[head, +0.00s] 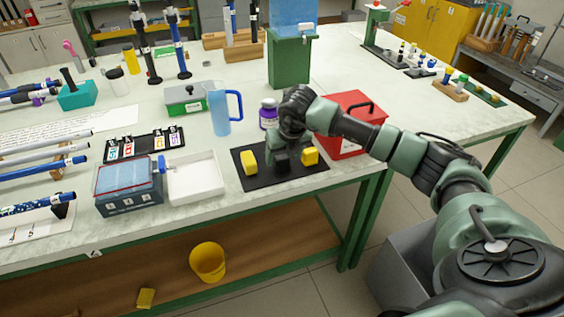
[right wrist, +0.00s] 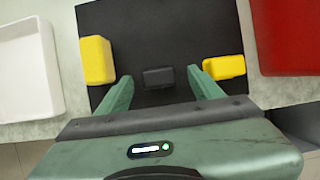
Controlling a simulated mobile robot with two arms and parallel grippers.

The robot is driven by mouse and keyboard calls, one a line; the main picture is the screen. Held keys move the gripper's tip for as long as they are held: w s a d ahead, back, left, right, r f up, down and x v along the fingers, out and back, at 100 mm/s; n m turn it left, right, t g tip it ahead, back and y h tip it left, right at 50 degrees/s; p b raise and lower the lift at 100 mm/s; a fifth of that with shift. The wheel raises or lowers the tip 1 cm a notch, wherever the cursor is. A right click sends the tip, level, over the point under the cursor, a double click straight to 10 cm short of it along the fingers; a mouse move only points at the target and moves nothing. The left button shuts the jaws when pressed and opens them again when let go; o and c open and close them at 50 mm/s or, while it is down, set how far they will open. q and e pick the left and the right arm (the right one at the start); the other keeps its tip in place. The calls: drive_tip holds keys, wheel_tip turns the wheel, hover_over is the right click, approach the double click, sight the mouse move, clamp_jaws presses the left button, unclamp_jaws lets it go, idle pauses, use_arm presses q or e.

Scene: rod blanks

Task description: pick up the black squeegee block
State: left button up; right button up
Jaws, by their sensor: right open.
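The black squeegee block (right wrist: 158,77) is a small dark block on the black mat (right wrist: 160,25), seen in the right wrist view. It sits between the two fingertips of my right gripper (right wrist: 160,80), with a gap on each side. The gripper is open and holds nothing. In the head view my right gripper (head: 281,161) is low over the middle of the mat (head: 285,177), and I cannot make out the block there. My left gripper is not in view.
Yellow blocks lie on the mat left (head: 249,163) and right (head: 310,156) of the gripper. A red box (head: 350,140) stands close on the right, a purple-labelled bottle (head: 268,116) behind. A white tray (head: 194,194) lies to the left. The table's front edge is near.

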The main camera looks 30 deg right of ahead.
sight(283, 158)
drive_tip(key=shift+x, duration=1.6)
drive_tip(key=shift+s, duration=0.1)
clamp_jaws()
drive_tip(key=shift+r, duration=0.1)
wheel_tip(283, 158, up, 20)
drive_tip(key=b, duration=0.1)
